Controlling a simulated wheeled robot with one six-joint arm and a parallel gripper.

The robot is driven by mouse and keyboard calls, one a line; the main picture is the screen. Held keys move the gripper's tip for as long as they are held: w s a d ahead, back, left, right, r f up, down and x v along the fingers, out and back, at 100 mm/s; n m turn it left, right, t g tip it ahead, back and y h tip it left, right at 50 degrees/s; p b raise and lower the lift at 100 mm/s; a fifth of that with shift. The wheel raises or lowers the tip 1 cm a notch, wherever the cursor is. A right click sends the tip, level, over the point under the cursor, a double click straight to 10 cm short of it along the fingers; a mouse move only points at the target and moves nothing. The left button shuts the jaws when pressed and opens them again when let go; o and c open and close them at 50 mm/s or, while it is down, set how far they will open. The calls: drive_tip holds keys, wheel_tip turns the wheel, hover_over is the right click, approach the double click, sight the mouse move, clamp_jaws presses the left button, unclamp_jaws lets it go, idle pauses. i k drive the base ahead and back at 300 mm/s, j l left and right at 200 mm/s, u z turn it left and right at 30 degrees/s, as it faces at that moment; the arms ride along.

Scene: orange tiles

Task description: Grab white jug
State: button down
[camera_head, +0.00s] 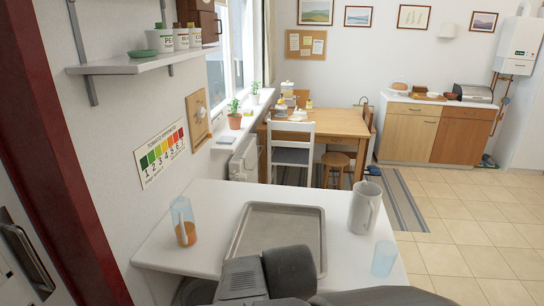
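A white jug (364,208), pale grey-white with a handle on its right side, stands upright on the right part of the white table (200,200). It is just right of a grey tray (235,244) and appears apart from it. My dark grey arm parts show at the bottom middle, in front of the tray's near edge. My gripper cannot be made out in this view, and nothing is seen touching the jug.
A light blue tumbler (384,258) stands near the table's right edge, in front of the jug. The tray looks empty. A wall shelf (140,64) juts out at upper left. Tiled floor lies open at right.

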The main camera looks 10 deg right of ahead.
sight(366, 199)
drive_tip(key=z, duration=1.1)
drive_tip(key=i+l+u, duration=0.5)
drive_tip(key=l+u, duration=0.15)
drive_tip(key=i+l+u, duration=0.2)
drive_tip(key=l+u, duration=0.15)
drive_tip(key=l, duration=0.1)
